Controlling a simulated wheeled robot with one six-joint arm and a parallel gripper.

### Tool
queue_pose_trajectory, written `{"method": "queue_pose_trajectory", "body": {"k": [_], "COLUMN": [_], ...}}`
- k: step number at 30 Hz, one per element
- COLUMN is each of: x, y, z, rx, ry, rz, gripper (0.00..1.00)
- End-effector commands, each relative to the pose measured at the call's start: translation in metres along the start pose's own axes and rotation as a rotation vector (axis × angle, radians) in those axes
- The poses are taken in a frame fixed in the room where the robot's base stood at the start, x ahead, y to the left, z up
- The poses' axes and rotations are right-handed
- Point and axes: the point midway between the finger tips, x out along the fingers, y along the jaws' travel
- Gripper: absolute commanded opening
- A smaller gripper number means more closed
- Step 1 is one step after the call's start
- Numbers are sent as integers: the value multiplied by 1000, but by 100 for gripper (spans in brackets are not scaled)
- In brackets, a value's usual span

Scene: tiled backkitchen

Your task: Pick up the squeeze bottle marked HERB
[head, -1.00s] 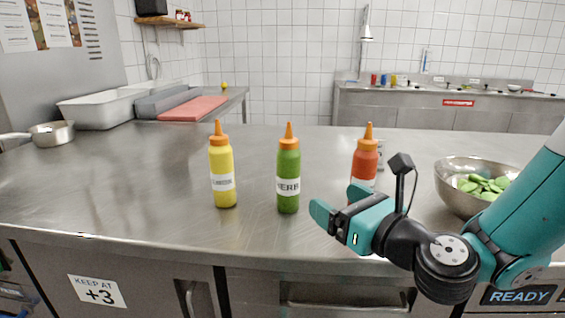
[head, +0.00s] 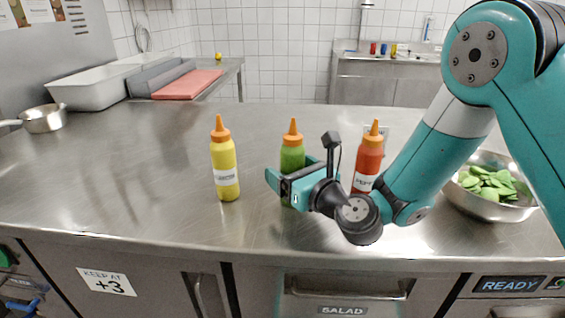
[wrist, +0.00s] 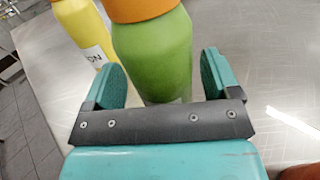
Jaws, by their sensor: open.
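The green HERB squeeze bottle (head: 292,155) with an orange cap stands upright on the steel counter. In the head view my gripper (head: 290,178) is in front of it and hides its lower part and label. In the wrist view the green bottle (wrist: 155,55) stands between the two teal fingers of my gripper (wrist: 160,82), which are open.
A yellow bottle (head: 224,160) stands left of the green one, and a red bottle (head: 368,158) stands to the right. A steel bowl of green leaves (head: 505,211) is at the right. A saucepan (head: 45,120) and white tub (head: 90,92) are at the left. The front counter (head: 130,200) is clear.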

Motion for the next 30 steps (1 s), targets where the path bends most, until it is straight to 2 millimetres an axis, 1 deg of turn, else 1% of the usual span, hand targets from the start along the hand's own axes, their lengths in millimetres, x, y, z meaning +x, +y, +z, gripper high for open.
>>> {"method": "queue_pose_trajectory", "body": {"k": [4, 5, 6, 8, 9, 10, 19, 22, 26, 30], "x": [-2, -2, -2, -2, -2, -2, -2, -2, -1, -1], "y": [-4, -5, -6, -6, -6, -6, -5, -4, -3, -3], "z": [-1, -1, -1, -1, -1, -1, 0, 3, 13, 34], "rx": [0, 0, 0, 1, 1, 1, 0, 0, 0, 0], "ry": [1, 1, 1, 1, 1, 1, 0, -1, -2, -2], "rz": [-7, -8, -10, -10, -10, -10, -8, -7, -5, -5], "gripper": [82, 80, 71, 57, 48, 43, 44, 44, 44, 44]}}
